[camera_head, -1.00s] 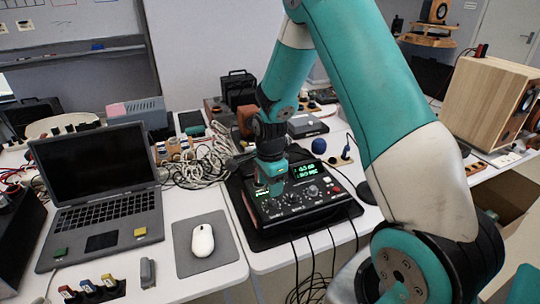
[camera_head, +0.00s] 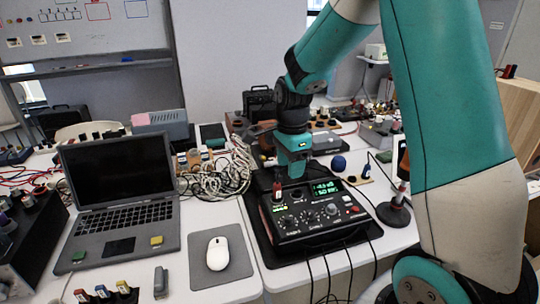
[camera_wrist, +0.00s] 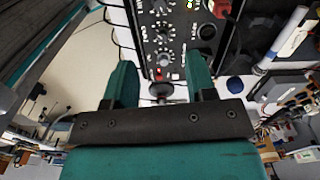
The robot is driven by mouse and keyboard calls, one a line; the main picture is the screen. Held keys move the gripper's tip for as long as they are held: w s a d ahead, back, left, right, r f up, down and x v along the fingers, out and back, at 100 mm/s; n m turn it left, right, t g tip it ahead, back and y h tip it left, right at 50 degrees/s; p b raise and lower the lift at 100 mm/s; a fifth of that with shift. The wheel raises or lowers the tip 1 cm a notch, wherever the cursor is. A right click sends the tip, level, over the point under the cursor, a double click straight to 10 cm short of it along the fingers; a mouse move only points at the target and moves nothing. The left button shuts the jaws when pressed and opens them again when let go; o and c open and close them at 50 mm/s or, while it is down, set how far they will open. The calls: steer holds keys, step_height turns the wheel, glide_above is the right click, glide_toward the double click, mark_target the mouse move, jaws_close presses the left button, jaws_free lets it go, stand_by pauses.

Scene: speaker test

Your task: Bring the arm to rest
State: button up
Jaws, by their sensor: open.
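My gripper (camera_head: 292,172) hangs from the teal arm, fingers down, over the back left part of a black device with knobs and a green lit display (camera_head: 318,216). In the wrist view, my gripper's two teal fingers (camera_wrist: 160,78) stand apart with nothing held between them. The device's knob panel (camera_wrist: 172,35) lies beyond the fingertips there. A small red and white plug (camera_head: 277,191) stands upright at the device's back left corner, just left of and below the gripper. Its red part also shows near the top of the wrist view (camera_wrist: 221,8).
A laptop (camera_head: 118,190) and a white mouse (camera_head: 217,253) on a grey pad lie to the left. Tangled cables (camera_head: 222,172) lie behind. A blue ball (camera_head: 338,163) and a stand with a round base (camera_head: 394,214) are right of the device. Cables hang off the front edge.

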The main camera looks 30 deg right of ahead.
steer(key=s+a+r+n+y, duration=0.1)
steer(key=s+a+r+n, duration=0.35)
steer(key=a+n, duration=0.25)
steer(key=s+a+r+n+y, duration=0.1)
steer(key=s+a+r+n, duration=0.2)
steer(key=s+a+n, duration=0.3)
steer(key=s+a+r+n+y, duration=0.2)
steer(key=s+a+n, duration=0.7)
steer(key=s+n, duration=0.3)
steer(key=shift+r+n, duration=0.25)
steer(key=shift+n, duration=0.85)
steer(key=shift+w, duration=0.1)
